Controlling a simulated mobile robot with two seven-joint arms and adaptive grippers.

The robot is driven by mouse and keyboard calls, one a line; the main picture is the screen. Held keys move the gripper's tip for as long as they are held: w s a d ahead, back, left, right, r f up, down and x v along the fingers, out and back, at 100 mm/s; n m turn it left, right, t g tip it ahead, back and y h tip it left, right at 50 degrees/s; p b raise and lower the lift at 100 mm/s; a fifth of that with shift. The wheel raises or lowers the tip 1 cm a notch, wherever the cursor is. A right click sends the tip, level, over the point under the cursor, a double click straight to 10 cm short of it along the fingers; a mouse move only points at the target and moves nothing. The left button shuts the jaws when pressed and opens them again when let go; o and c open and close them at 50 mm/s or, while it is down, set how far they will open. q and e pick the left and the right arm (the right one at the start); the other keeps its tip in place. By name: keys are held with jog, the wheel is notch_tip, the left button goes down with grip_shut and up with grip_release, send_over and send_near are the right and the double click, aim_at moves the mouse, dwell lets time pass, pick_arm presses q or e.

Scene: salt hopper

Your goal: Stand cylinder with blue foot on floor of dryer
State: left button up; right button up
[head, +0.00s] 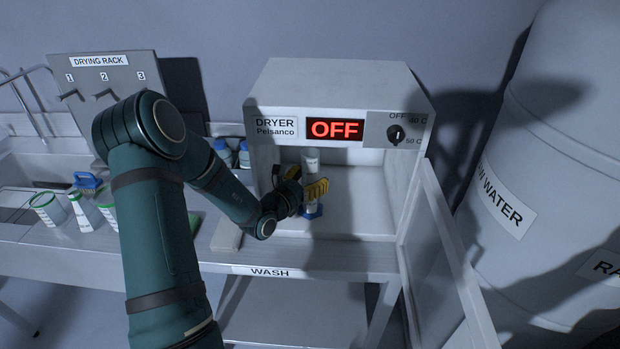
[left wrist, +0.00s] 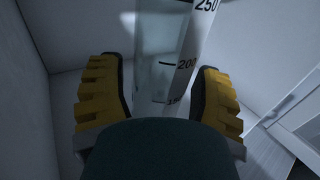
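The clear cylinder with the blue foot (head: 312,211) stands upright inside the dryer (head: 365,215), its foot appearing to rest on the dryer floor. Its upper part (head: 310,158) shows above my left gripper (head: 305,184). In the left wrist view, the cylinder (left wrist: 160,50) with its printed marks stands between the yellow fingers of my left gripper (left wrist: 160,90). The fingers are spread, with a narrow gap at the left side; contact on the right side is hard to tell. The middle of the cylinder is hidden by a finger in the head view. My right gripper is not in view.
The dryer door (head: 445,265) hangs open at the right, and the display (head: 335,129) reads OFF. A drying rack (head: 105,85), green-rimmed vessels (head: 48,208), a brush (head: 88,182) and blue-capped bottles (head: 222,150) are at the left. A large water tank (head: 560,150) stands at the right.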

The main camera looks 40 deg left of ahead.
aim_at(305, 181)
pick_arm(q)
jog(key=shift+r, duration=0.15)
jog(key=shift+s, duration=0.15)
jog(key=s, duration=0.7)
jog(key=shift+s+a, duration=0.1)
jog(key=shift+s, duration=0.05)
jog(key=s+d+f+m+g+h, duration=0.3)
jog(key=d+f+m+g, duration=0.15)
jog(key=d, duration=0.35)
jog(key=s+d+f+m+g+h, duration=0.3)
jog(key=d+f+m+g+h, duration=0.15)
jog(key=d, duration=0.35)
jog(key=s+d+f+m+g+h, duration=0.2)
jog(key=s+d+f+m+g, duration=0.25)
jog(key=d, duration=0.35)
jog(key=s+d+f+m+g+y, duration=0.2)
jog(key=s+f+m+g+y, duration=0.45)
jog(key=m, duration=0.55)
jog(key=w+d+f+m+t, duration=0.3)
jog(key=m+t, duration=0.1)
jog(key=m, duration=0.4)
jog(key=shift+w+d, duration=0.4)
